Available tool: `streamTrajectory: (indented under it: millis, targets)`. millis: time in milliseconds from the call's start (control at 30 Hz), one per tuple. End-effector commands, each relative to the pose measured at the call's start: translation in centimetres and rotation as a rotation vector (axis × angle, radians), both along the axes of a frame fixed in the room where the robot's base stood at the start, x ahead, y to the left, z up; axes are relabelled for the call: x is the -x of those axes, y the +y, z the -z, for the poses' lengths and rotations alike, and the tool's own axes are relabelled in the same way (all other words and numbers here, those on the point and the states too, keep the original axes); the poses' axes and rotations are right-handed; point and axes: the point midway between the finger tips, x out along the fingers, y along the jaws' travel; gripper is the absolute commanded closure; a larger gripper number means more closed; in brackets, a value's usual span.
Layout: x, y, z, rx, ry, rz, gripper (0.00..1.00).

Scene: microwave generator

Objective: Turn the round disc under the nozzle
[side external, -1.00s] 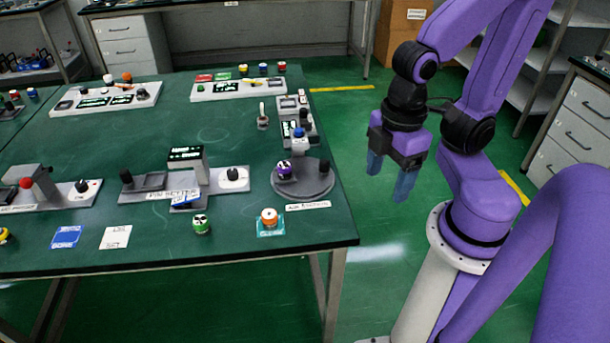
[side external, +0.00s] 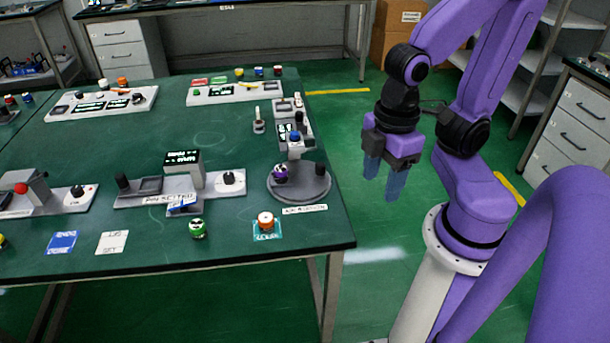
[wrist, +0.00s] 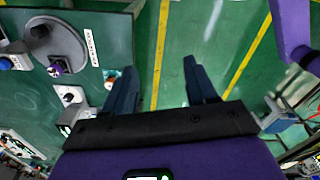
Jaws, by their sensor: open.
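The round grey disc (side external: 300,187) lies near the right edge of the green table. A purple and white piece (side external: 281,173) stands on its left side and a dark knob (side external: 320,169) on its right side. The nozzle (side external: 295,145), with a blue top, stands at the disc's back edge. My gripper (side external: 383,183) is open and empty, off the table's right edge, to the right of the disc. In the wrist view the disc (wrist: 55,45) shows at the upper left, apart from my open fingers (wrist: 162,82).
An orange and white piece (side external: 266,221) on a teal card and a green piece (side external: 198,229) stand near the table's front. A grey station with a screen (side external: 185,170) is left of the disc. Green floor (side external: 370,245) lies below my gripper.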

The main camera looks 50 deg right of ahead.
Motion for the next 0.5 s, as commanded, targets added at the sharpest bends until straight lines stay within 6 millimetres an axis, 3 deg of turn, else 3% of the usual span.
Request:
streamTrajectory:
  millis: [167,500]
  targets:
    - [-2.9,0.1,0.1,0.003,0.002,0.153,0.43]
    - [-11.4,-1.7,0.7,0.008,0.01,0.601,0.43]
